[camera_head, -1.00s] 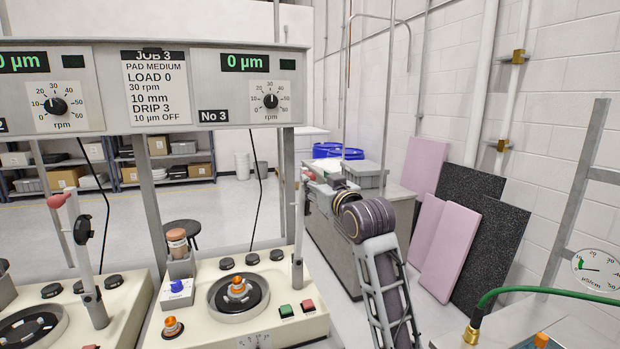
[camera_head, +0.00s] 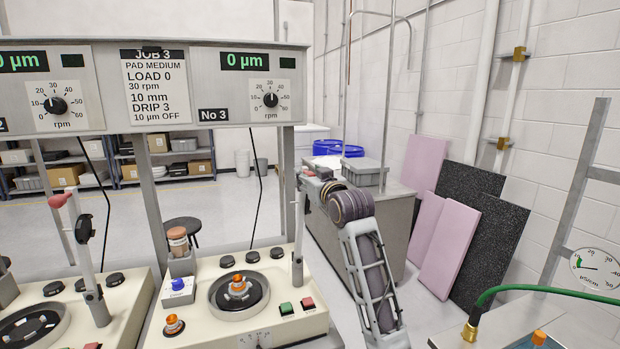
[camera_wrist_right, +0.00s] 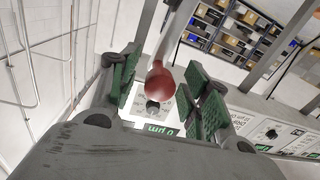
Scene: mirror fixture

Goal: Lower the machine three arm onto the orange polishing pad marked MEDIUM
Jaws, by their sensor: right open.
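Machine three (camera_head: 238,312), below the No 3 panel, has a cream top with a dark round platen (camera_head: 222,296) in a grey ring. An orange piece (camera_head: 239,285) sits at the platen's middle. I cannot make out an orange pad or MEDIUM lettering there. The machine three arm (camera_head: 298,240) stands upright at the right rear, its top partly hidden by my right gripper (camera_head: 307,184). In the right wrist view, a red ball knob (camera_wrist_right: 161,83) on a pale rod shows between the open green-padded jaws of the gripper (camera_wrist_right: 168,88). Contact cannot be told. My left gripper is not in view.
The display panel (camera_head: 205,87) hangs above the machine. A neighbouring machine (camera_head: 75,310) with its own raised arm (camera_head: 85,250) stands left. A blue-and-white knob (camera_head: 178,290), brown jar (camera_head: 178,241) and orange piece (camera_head: 173,325) sit on machine three's left. Slabs (camera_head: 480,250) lean at right.

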